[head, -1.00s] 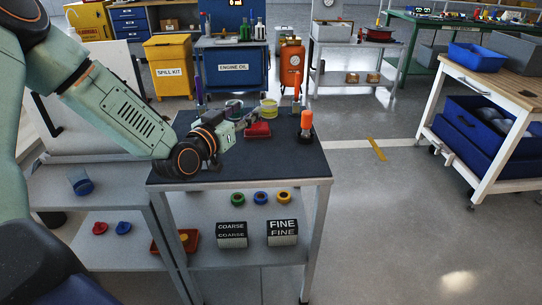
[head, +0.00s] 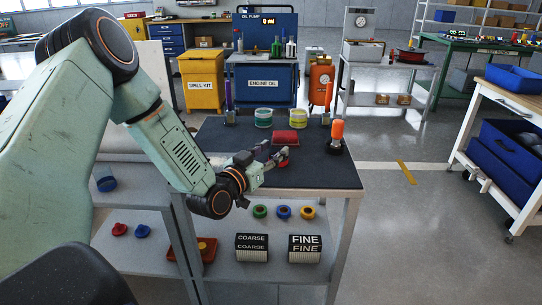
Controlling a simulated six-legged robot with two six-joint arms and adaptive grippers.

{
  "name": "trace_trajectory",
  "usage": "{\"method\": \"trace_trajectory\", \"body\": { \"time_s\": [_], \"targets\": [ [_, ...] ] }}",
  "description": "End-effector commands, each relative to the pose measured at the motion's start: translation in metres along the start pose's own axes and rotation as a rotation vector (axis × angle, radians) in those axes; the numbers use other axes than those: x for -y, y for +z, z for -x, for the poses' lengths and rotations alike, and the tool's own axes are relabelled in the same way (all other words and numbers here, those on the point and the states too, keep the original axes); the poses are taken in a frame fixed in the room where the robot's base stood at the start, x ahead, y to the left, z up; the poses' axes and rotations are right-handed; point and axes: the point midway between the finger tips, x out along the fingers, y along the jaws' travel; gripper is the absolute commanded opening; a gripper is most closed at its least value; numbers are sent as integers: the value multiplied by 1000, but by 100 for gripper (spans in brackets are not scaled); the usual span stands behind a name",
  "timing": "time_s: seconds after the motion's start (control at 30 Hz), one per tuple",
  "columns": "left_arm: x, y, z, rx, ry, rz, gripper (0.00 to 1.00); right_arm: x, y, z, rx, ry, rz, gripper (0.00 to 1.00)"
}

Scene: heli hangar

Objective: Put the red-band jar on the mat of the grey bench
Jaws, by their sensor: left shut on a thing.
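The grey bench (head: 352,205) stands in the middle of the head view, with a dark mat (head: 235,134) on its top. My left arm comes in from the left, and its gripper (head: 272,156) is low over the mat, left of the orange-topped item. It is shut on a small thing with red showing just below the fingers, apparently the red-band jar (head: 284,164). The fingers hide most of it, and I cannot tell whether it touches the mat. My right gripper is not in view.
A red box (head: 284,137), a green-band jar (head: 263,118), a yellow-band jar (head: 295,117) and an orange-topped item (head: 337,131) stand on the mat. The mat's front right part is clear. Lower shelves hold coloured rings and COARSE (head: 252,247) and FINE (head: 305,247) boxes.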

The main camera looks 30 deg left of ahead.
Motion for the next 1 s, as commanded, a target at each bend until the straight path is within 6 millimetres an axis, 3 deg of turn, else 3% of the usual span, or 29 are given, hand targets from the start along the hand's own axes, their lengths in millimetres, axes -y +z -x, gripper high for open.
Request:
{"method": "trace_trajectory", "body": {
  "time_s": [0.27, 0.3, 0.6, 1.0],
  "targets": [
    [0, 2, 0, 2, 1, 0, 0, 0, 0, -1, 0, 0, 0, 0],
    [0, 3, 0, 3, 1, 0, 46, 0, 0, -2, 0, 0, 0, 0],
    [0, 2, 0, 2, 1, 0, 71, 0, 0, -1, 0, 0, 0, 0],
    [0, -2, 2, 3, 0, 2, 71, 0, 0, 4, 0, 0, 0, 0]
  ]
}}
